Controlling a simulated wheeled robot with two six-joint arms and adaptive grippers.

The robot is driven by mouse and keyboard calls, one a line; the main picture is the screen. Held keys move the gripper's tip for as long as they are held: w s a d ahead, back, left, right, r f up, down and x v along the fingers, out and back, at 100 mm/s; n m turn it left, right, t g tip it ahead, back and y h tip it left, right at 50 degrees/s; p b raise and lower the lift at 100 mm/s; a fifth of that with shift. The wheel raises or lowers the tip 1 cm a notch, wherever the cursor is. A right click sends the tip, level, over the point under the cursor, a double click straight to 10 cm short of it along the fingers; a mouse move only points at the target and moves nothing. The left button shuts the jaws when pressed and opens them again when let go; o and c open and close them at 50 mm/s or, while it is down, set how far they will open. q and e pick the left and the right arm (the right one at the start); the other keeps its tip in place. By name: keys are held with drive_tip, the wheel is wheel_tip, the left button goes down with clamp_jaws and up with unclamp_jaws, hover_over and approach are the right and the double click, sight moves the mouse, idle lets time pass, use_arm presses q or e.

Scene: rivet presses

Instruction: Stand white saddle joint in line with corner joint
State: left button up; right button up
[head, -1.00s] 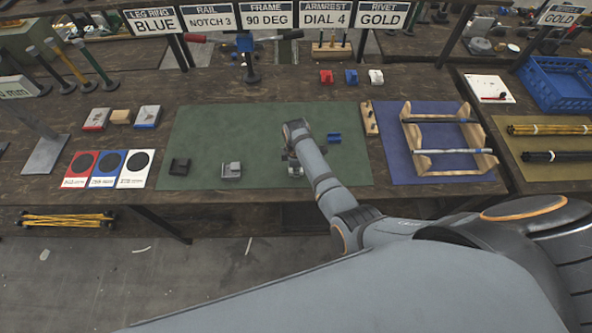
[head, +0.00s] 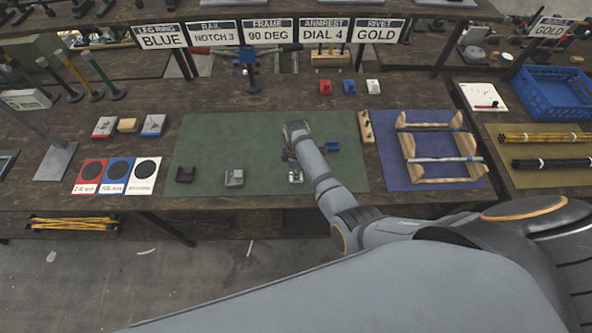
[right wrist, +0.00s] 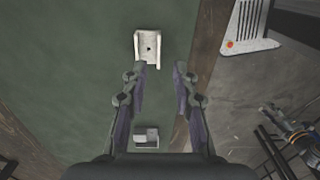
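The white joint (head: 295,177), which I take for the saddle joint, stands on the green mat (head: 205,135) near its front edge. It also shows in the right wrist view (right wrist: 148,47), just beyond my fingertips. A grey joint (head: 234,178) stands to its left, a dark joint (head: 185,174) farther left, and a blue joint (head: 331,147) behind and to the right. Which is the corner joint I cannot tell for sure. My right gripper (right wrist: 164,72) is open and empty above the mat; its arm hides it in the head view. My left gripper is out of view.
A wooden frame (head: 408,148) lies on the blue mat (head: 395,180) to the right. Red, blue and white blocks (head: 349,87) stand behind the green mat. Three cards (head: 115,172) lie left of it. The mat between the grey and white joints is clear.

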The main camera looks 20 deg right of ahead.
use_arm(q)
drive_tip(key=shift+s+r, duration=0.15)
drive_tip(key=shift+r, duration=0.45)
use_arm(e)
wheel_tip(320, 180, up, 7)
drive_tip(key=shift+f, duration=0.15)
